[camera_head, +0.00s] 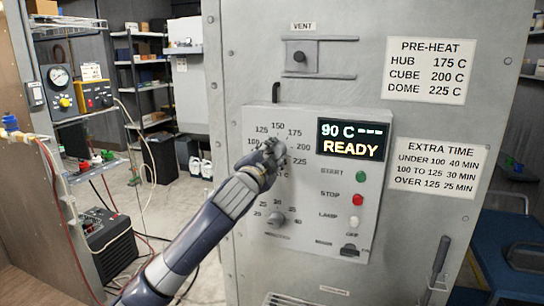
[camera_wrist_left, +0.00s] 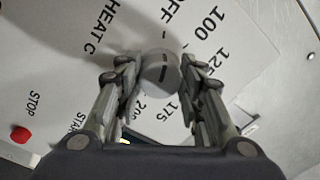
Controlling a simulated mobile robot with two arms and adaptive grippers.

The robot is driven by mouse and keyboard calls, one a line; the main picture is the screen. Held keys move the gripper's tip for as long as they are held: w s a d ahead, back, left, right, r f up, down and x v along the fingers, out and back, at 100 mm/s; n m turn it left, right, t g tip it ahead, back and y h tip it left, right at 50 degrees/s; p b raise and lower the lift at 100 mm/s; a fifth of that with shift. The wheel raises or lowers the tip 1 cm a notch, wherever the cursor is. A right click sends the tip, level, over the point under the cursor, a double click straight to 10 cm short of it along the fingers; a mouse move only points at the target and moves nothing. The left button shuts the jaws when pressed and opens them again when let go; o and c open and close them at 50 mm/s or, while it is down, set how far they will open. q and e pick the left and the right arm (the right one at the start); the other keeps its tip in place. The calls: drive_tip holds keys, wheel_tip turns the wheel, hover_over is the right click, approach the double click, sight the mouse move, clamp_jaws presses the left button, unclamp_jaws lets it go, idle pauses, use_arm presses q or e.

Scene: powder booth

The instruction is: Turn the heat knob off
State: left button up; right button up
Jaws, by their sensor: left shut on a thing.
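The round grey heat knob (camera_wrist_left: 152,75) sits on the light grey control panel (camera_head: 257,160), inside a ring of numbers. My left gripper (camera_head: 272,152) reaches it from below left and hides most of it in the head view. In the left wrist view, the fingers of my left gripper (camera_wrist_left: 158,80) stand on either side of the knob and are shut on it. My right gripper is not in view.
The display (camera_head: 353,140) reads 90 C and READY. Below it are a green start button (camera_head: 361,177), a red stop button (camera_head: 358,200) and a lamp switch (camera_head: 354,222). A smaller knob (camera_head: 275,219) sits below the heat dial. A vertical handle (camera_head: 440,258) is at lower right.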

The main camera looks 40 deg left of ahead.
use_arm(q)
drive_tip(key=shift+f+n, duration=0.1)
drive_tip(key=shift+n, duration=0.5)
drive_tip(key=o, duration=1.1)
drive_tip(key=shift+c, duration=0.2)
drive_tip(key=v, duration=1.2)
